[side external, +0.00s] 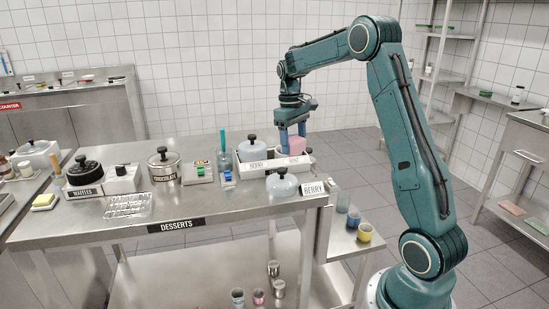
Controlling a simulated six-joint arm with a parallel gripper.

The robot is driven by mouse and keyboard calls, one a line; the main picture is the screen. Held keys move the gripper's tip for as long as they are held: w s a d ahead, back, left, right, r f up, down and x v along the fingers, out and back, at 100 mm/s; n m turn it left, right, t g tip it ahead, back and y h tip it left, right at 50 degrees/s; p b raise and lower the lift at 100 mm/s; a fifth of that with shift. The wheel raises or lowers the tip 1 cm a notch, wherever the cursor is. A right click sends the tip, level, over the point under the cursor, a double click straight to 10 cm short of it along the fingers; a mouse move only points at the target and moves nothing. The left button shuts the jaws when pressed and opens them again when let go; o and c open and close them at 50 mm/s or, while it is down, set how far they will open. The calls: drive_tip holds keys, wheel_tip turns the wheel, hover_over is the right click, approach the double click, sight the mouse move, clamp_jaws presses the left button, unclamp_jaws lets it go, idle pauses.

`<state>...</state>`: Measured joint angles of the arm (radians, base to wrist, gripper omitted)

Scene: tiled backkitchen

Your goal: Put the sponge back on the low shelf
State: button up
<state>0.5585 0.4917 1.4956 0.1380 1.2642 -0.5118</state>
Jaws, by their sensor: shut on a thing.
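My gripper (292,132) points down with its blue fingers over the right part of a long white tray (262,170) labelled BERRY and MINT. It is shut on a pink thing (308,147), partly hidden by the fingers and the tray wall; I cannot tell what it is. A yellow block with a pale base, likely a sponge (43,200), lies at the far left, away from my gripper. A low shelf (345,248) at the table's right end bears several cups. Another low shelf (200,285) lies under the table.
A domed tub (252,150) stands in the tray, and another lidded pot (282,186) stands in front. A BERRY sign (313,188) is near the table's right edge. Cups (364,232) crowd the side shelf. The front middle of the steel table (215,202) is clear.

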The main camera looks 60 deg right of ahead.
drive_tip(key=s+d+m, duration=0.5)
drive_tip(key=s+d, duration=0.7)
drive_tip(key=s, duration=0.2)
drive_tip(key=shift+s+d+y, duration=0.15)
drive_tip(key=shift+d+y, duration=0.2)
drive_tip(key=shift+y, duration=0.05)
drive_tip(key=shift+m, duration=0.3)
wheel_tip(320, 180, down, 20)
wheel_tip(320, 180, down, 17)
drive_tip(key=shift+f, duration=0.1)
drive_tip(key=shift+f, duration=1.8)
drive_tip(key=shift+f, duration=0.1)
drive_tip(key=o, duration=1)
drive_tip(key=shift+c, duration=0.2)
